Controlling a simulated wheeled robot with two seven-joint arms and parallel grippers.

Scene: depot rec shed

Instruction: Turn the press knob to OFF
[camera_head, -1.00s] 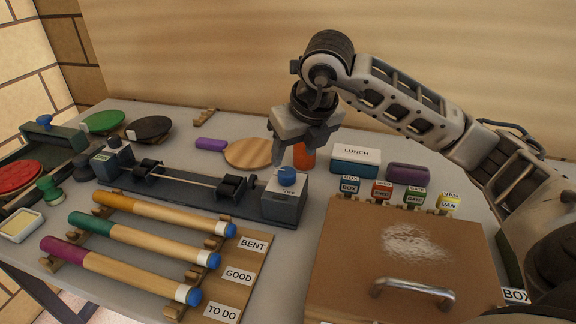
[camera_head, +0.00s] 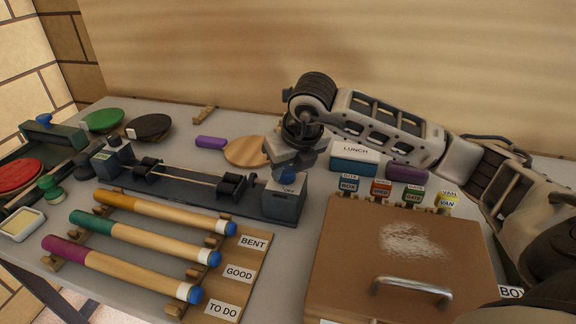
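A blue knob (camera_head: 287,177) sits on top of a grey block (camera_head: 284,202) at the right end of a long dark press-like rail (camera_head: 200,187). My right gripper (camera_head: 284,166) points down at this knob from above and behind, its fingers close around or just over it. They partly hide the knob's top and any marking there. I cannot tell whether they touch it or how wide they are open. Another blue knob (camera_head: 44,119) shows on the green-barred device (camera_head: 55,136) at the far left. My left gripper is out of view.
A brown case (camera_head: 345,255) with a metal handle lies at the front right. A lunch box (camera_head: 354,160) and purple case (camera_head: 407,173) stand behind it. A round wooden paddle (camera_head: 246,151) lies behind the rail.

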